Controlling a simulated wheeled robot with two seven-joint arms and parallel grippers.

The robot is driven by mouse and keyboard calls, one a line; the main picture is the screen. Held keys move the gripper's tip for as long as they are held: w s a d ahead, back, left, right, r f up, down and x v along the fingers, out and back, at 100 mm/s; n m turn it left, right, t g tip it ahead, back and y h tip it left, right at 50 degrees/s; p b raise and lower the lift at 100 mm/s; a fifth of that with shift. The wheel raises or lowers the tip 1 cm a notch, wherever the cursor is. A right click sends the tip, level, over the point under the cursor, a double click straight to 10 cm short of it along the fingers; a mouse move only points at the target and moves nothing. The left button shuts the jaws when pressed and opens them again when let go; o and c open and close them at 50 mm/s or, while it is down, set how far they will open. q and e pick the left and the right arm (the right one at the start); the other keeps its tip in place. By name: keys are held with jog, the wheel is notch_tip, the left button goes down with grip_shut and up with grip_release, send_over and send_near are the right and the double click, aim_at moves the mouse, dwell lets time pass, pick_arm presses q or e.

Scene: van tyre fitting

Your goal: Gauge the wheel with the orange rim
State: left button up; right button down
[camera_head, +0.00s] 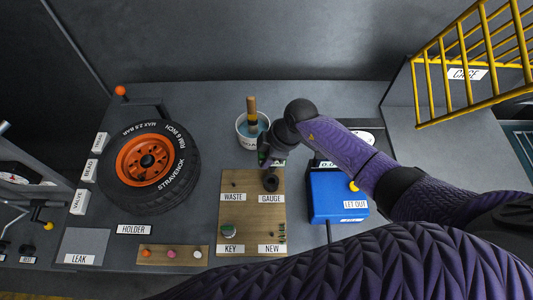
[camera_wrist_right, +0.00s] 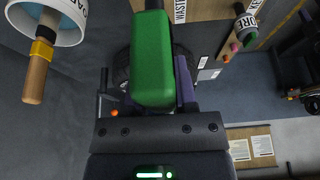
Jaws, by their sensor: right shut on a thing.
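The wheel (camera_head: 131,168) with the orange rim lies flat at the left of the bench, behind the HOLDER label. Its black tyre carries white lettering. My right gripper (camera_head: 266,155) is above the board, right of the wheel and well apart from it. It is shut on a green thing, which fills the middle of the right wrist view (camera_wrist_right: 153,60); it appears to be the gauge. The dark round holder (camera_head: 270,181) at the GAUGE label stands below the gripper. My left gripper is not in view.
A white bucket (camera_head: 242,138) with a wooden-handled brush stands behind the gripper. A blue box (camera_head: 325,205) is right of the wooden board (camera_head: 250,222). A green-topped tool (camera_head: 228,230) stands at KEY. Coloured caps sit on a strip (camera_head: 202,262) in front. A yellow cage (camera_head: 470,60) is back right.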

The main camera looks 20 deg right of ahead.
jog(key=shift+p, duration=0.3)
jog(key=shift+f+b, duration=3.85)
jog(key=shift+f, duration=1.25)
jog(key=shift+c, duration=1.6)
grip_release()
jog(key=p+v, duration=0.3)
jog(key=v, duration=0.5)
jog(key=shift+d+r, duration=0.15)
jog(key=shift+r, duration=0.25)
jog(key=shift+s+d+r+p, duration=0.2)
jog(key=shift+r+p, duration=0.1)
jog(key=shift+r, duration=0.25)
